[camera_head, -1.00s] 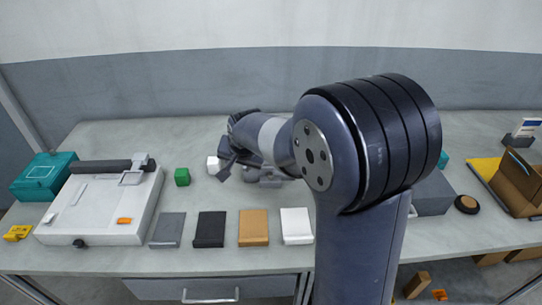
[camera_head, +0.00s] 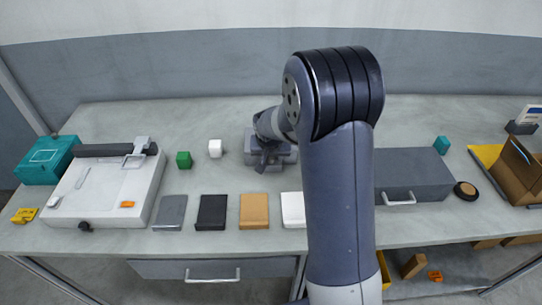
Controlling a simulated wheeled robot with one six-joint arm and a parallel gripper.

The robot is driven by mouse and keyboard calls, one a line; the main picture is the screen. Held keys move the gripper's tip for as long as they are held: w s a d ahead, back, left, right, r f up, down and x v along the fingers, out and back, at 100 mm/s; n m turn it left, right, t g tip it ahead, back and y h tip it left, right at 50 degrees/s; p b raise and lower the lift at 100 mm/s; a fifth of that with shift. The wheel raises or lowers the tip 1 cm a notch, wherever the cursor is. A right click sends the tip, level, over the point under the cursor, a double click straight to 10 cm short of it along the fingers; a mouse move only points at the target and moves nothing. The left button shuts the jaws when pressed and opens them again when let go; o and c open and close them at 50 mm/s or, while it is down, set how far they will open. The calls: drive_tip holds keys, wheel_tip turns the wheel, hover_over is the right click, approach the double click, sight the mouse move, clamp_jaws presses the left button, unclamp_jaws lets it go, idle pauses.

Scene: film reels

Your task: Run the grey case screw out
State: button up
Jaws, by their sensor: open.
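Whether the fingers touch the case cannot be told. The gripper is open, and nothing shows held in it. My forearm and the large elbow joint stand in front of the right side of the case area.
Flat grey (camera_head: 170,212), black (camera_head: 211,212), tan (camera_head: 254,211) and white (camera_head: 293,209) pieces lie in front. A grey drawer box (camera_head: 412,172) stands right, a white device (camera_head: 107,190) left.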

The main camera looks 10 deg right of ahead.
drive_tip(key=shift+w+f, duration=0.1)
drive_tip(key=shift+f, duration=0.3)
clamp_jaws()
